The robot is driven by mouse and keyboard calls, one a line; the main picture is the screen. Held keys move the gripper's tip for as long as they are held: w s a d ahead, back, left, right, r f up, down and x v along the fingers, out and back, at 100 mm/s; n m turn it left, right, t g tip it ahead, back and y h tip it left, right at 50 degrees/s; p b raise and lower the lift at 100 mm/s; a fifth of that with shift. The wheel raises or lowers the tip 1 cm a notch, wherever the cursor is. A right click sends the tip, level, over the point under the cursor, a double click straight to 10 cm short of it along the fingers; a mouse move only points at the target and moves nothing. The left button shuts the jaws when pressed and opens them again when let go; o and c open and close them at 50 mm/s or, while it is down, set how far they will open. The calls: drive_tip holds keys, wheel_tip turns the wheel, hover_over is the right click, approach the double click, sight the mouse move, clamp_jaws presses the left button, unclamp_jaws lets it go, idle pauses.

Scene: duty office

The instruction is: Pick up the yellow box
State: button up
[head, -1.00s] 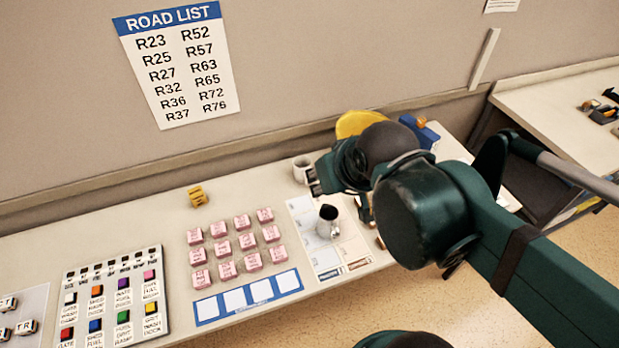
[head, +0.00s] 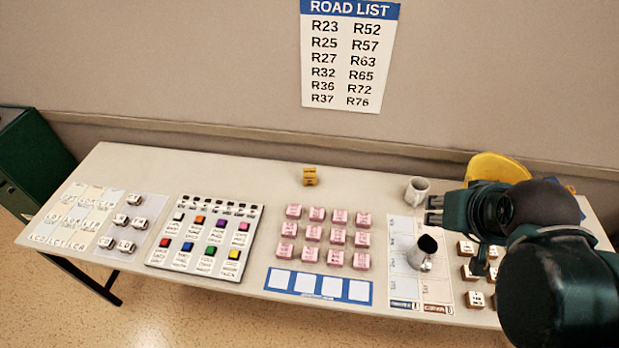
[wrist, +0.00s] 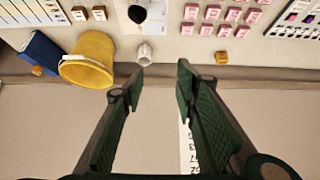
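The yellow box (head: 310,176) is a small cube with dark marks, standing alone near the back of the long desk, behind the pink blocks. In the wrist view a small orange-yellow cube (wrist: 222,57), which appears to be it, lies right of the fingers and beyond their tips. My gripper (head: 434,209) is to the right of the box in the head view, well apart from it, near a white mug (head: 417,190). In the wrist view my gripper (wrist: 160,82) has its two fingers spread with nothing between them.
A yellow bucket (head: 497,167) stands behind my arm; a blue object (wrist: 42,52) is beside it. A dark-topped jug (head: 422,252) stands on a printed sheet. Pink blocks (head: 337,236) sit before the box. The desk left of the box is clear; the wall (head: 200,60) rises behind.

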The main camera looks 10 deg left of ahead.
drive_tip(key=shift+o, duration=0.5)
drive_tip(key=o, duration=0.4)
drive_tip(key=w+a+r+m+g, duration=0.1)
drive_tip(key=w+a+m, duration=0.15)
drive_tip(key=w, duration=0.55)
drive_tip(key=w+a+r+m+g, duration=0.1)
drive_tip(key=w+a+m, duration=0.1)
drive_tip(key=w+a, duration=0.35)
drive_tip(key=m+g, duration=0.5)
drive_tip(key=m, duration=0.6)
hover_over(309, 172)
drive_tip(key=f, duration=3.2)
drive_tip(key=shift+d+f+b, duration=0.25)
drive_tip(key=shift+b, duration=0.05)
drive_tip(key=shift+w+a+f, duration=0.1)
drive_tip(key=shift+a+f, duration=0.15)
drive_tip(key=shift+f, duration=0.15)
